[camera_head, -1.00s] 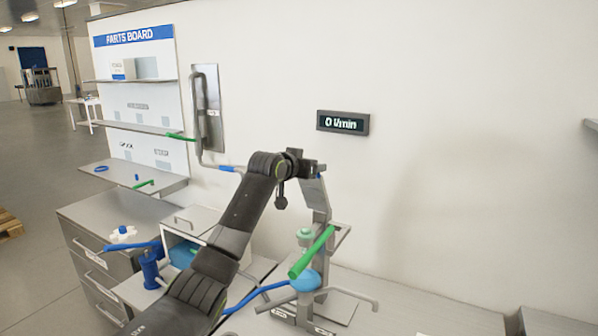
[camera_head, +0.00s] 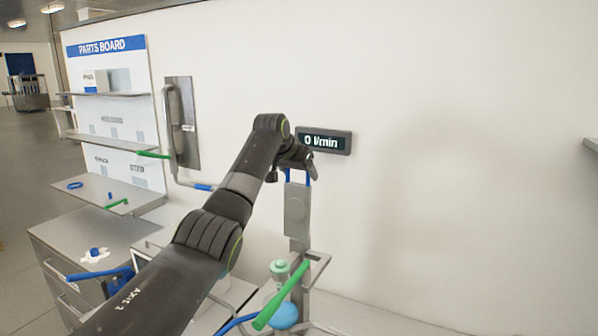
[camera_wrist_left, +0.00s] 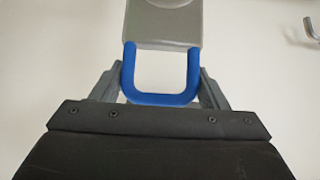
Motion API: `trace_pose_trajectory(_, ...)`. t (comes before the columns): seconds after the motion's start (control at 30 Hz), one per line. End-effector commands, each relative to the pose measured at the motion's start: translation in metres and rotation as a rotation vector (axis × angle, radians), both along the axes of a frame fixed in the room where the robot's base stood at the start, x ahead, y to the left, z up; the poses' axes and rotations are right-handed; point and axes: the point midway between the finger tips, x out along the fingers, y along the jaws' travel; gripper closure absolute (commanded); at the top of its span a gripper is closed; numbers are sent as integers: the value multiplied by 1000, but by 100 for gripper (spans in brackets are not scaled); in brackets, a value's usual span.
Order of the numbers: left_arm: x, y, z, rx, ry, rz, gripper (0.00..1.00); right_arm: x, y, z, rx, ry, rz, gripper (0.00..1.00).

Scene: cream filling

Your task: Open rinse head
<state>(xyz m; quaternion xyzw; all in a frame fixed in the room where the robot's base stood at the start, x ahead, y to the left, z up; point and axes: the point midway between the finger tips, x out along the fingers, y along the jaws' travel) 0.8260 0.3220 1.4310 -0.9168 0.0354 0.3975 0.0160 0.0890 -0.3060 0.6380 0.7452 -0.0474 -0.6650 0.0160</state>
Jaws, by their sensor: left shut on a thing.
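A grey upright part (camera_head: 297,215), which I take for the rinse head, stands above the bench by the wall. A blue loop handle (camera_wrist_left: 160,99) is fixed to its end. My left gripper (camera_head: 298,172) is at the top of this part. In the left wrist view its two fingers (camera_wrist_left: 160,88) are on either side of the blue loop, shut on it. In the head view the gripper partly hides the loop. My right gripper is not in view.
The wall display (camera_head: 323,141) reads 0 l/min, close behind my left gripper. A green lever (camera_head: 281,296) and a pale blue ball (camera_head: 285,316) are below. The parts board (camera_head: 112,46) and a wall handle (camera_head: 172,130) are at left.

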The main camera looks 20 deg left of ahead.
Motion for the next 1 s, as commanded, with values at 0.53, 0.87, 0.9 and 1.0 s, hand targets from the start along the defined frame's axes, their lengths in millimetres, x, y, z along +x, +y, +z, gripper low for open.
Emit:
trace_pose_trajectory(0.53, -1, 0, -4, -1, 11, -1, 19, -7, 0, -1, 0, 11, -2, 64)
trace_pose_trajectory(0.87, -4, 0, 0, 0, 5, -1, 19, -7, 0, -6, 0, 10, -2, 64)
trace_pose_trajectory(0.9, -6, 1, 3, 0, 5, -1, 19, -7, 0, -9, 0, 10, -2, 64)
trace_pose_trajectory(1.0, -14, 2, 10, 0, 2, -1, 19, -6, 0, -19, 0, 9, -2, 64)
